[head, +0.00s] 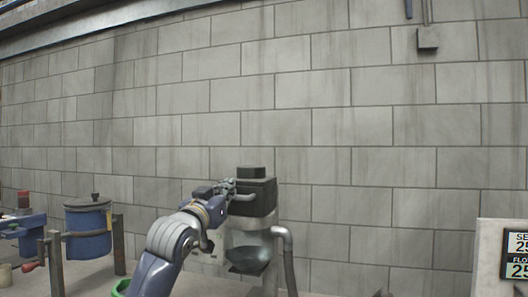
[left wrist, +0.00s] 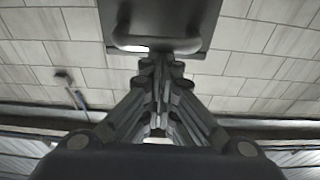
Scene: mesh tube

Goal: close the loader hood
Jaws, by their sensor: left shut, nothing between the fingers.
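The loader hood (head: 262,197) is a dark box-shaped top with a front handle, on a clear-walled loader body (head: 245,239) with a dark funnel inside. The hood appears to sit down on the body, though its back edge is hidden. My left gripper (head: 231,186) is shut and empty at the hood's left front, by the handle. In the left wrist view the hood (left wrist: 192,15) fills the top, and the closed fingertips (left wrist: 160,62) are just below its handle (left wrist: 157,45). I cannot tell whether they touch it. My right gripper is not in view.
A grey hose (head: 288,255) curves down at the loader's right. A blue lidded pot (head: 88,225) on a metal stand is at the left. A display panel (head: 517,255) stands at the far right. The block wall (head: 350,130) is close behind.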

